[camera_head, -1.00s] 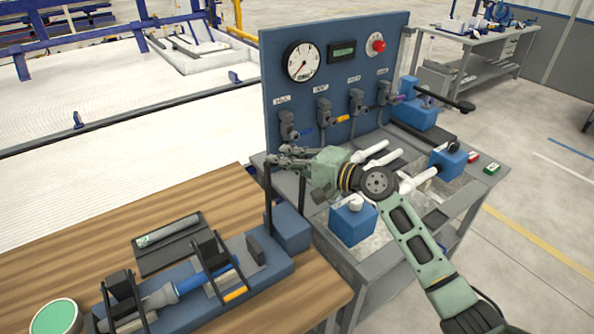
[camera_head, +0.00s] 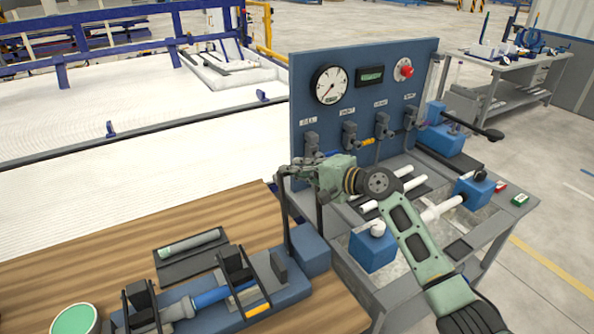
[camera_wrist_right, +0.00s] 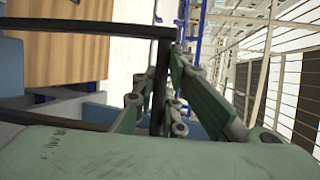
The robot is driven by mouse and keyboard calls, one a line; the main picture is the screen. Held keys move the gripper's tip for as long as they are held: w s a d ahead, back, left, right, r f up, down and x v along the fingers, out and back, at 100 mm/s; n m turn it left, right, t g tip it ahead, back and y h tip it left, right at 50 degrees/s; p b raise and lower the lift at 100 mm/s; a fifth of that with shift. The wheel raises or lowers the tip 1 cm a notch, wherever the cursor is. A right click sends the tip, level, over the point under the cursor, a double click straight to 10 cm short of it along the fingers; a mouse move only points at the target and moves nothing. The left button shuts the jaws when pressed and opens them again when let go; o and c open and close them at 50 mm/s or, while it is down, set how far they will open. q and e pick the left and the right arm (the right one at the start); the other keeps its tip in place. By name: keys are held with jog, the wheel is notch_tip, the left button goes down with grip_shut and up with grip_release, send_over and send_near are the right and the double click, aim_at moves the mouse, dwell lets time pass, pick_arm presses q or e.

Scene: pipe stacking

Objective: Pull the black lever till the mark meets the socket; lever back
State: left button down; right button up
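The black lever (camera_head: 286,215) rises as a frame of dark bars beside the blue block at the right end of the pipe fixture (camera_head: 295,290). It leans slightly left. My right gripper (camera_head: 300,170) is at its top, and in the right wrist view the fingers (camera_wrist_right: 165,85) close in on both sides of a dark lever bar (camera_wrist_right: 158,100). The fixture holds a pipe with a blue section (camera_head: 210,297) and a grey socket (camera_head: 178,311) between black clamps (camera_head: 235,265). The mark is too small to make out. My left gripper is not in view.
A blue panel (camera_head: 360,110) with a gauge, display, red button and several valves stands behind my right arm. A grey bench (camera_head: 485,240) bears white pipes and blue blocks. A dark tray (camera_head: 190,268) and a green-topped round container (camera_head: 75,320) are on the wooden table.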

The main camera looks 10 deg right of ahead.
jog(key=o, duration=0.5)
jog(key=shift+c, duration=0.2)
jog(key=v, duration=1.2)
